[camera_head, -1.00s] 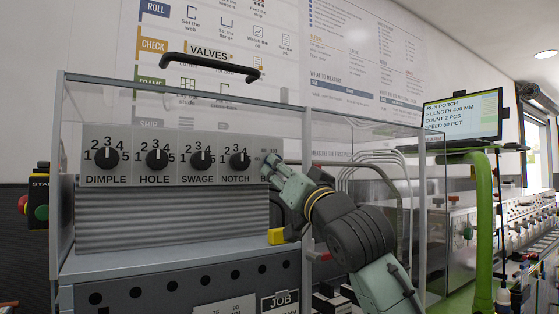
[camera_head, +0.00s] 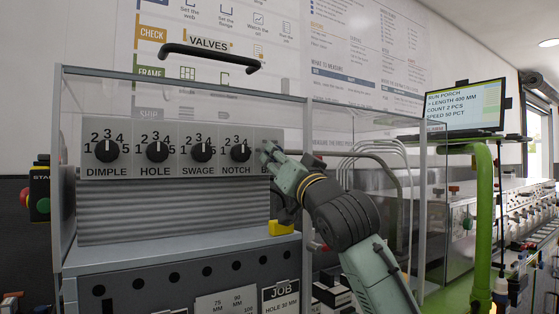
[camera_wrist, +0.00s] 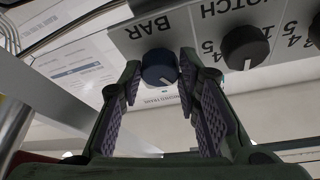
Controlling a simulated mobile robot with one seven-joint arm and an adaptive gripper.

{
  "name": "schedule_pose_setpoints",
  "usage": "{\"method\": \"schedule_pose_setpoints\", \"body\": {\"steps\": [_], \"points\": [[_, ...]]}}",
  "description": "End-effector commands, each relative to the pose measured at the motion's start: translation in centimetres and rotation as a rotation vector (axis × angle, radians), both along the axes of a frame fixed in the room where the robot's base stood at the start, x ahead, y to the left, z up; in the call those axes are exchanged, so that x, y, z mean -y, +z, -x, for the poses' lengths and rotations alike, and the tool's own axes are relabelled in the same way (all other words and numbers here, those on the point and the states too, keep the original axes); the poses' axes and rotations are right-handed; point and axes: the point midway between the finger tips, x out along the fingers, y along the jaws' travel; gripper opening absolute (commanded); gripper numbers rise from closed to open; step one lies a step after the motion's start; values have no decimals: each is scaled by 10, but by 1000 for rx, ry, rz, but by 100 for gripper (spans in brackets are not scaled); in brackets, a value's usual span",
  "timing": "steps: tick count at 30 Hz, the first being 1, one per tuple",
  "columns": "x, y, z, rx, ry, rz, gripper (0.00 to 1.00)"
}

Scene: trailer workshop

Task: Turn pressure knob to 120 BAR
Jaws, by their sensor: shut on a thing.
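In the head view my gripper (camera_head: 268,153) is at the right end of the valve panel (camera_head: 181,125). There it hides the knob and most of its label. The scale numbers around the knob cannot be read.
The NOTCH knob (camera_head: 240,152) is close to the left of my gripper, with the SWAGE, HOLE and DIMPLE knobs farther left. A clear guard with a black handle (camera_head: 210,54) surrounds the panel. A yellow block (camera_head: 281,228) is below my gripper.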

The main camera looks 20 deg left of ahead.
Motion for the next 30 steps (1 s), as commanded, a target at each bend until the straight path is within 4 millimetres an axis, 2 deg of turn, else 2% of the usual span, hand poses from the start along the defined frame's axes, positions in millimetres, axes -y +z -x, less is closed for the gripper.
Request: {"method": "schedule_pose_setpoints", "body": {"steps": [3, 14, 30], "points": [[0, 0, 0, 0, -1, 0, 3], [-1, 0, 1, -55, 2, -43, 3], [-5, 6, 6, -410, 4, -320, 3]]}}
